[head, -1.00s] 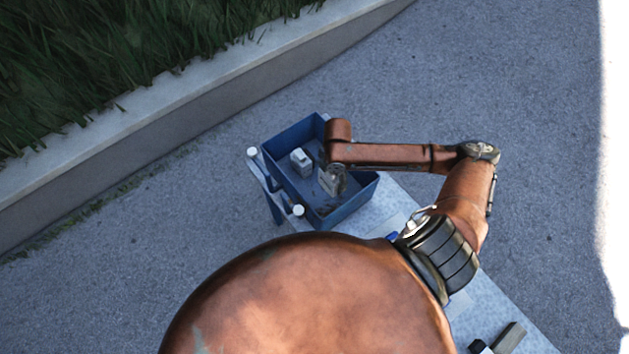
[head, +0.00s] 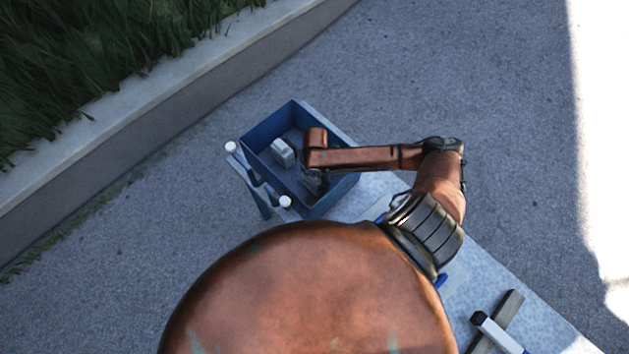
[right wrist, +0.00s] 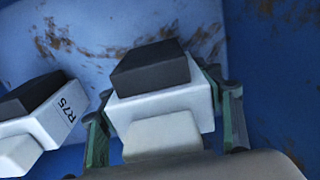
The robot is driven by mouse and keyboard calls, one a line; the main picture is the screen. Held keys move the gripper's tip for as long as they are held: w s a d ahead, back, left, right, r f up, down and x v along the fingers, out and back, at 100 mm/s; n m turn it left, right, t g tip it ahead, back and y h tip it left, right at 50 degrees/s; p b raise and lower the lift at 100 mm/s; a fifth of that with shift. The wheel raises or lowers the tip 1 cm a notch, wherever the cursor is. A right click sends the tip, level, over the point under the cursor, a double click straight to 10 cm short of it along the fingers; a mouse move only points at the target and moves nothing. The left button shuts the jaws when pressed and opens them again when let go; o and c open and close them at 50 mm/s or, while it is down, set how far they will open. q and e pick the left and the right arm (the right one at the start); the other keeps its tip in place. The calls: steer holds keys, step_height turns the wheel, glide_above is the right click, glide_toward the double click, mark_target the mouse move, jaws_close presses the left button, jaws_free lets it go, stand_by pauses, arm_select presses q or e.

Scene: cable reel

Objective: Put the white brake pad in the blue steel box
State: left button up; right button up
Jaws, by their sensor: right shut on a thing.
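The blue steel box (head: 336,196) stands open on the table, with one white block (head: 282,152) inside at its left. In the right wrist view that block (right wrist: 62,118) is white with a dark face and the marking R75. My right gripper (head: 314,182) is inside the box outline, beside that block. It is shut on the white brake pad (right wrist: 160,108), a white block with a dark face, held between the fingers against the box's scuffed blue inside. Whether the pad touches the floor I cannot tell. My left gripper is out of view.
Blue posts with white caps (head: 285,201) stand along the box's left side. The light speckled table (head: 470,278) runs to the lower right, with a dark bar (head: 510,308) and a white-and-black piece (head: 500,334) on it. A low concrete wall (head: 150,110) borders grass.

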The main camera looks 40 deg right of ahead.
steer(key=shift+w+f, duration=0.15)
steer(key=shift+f, duration=0.5)
steer(key=o, duration=2)
steer(key=shift+f, duration=0.1)
step_height(320, 180, up, 12)
steer(key=shift+r+p, duration=0.15)
steer(key=shift+p, duration=0.15)
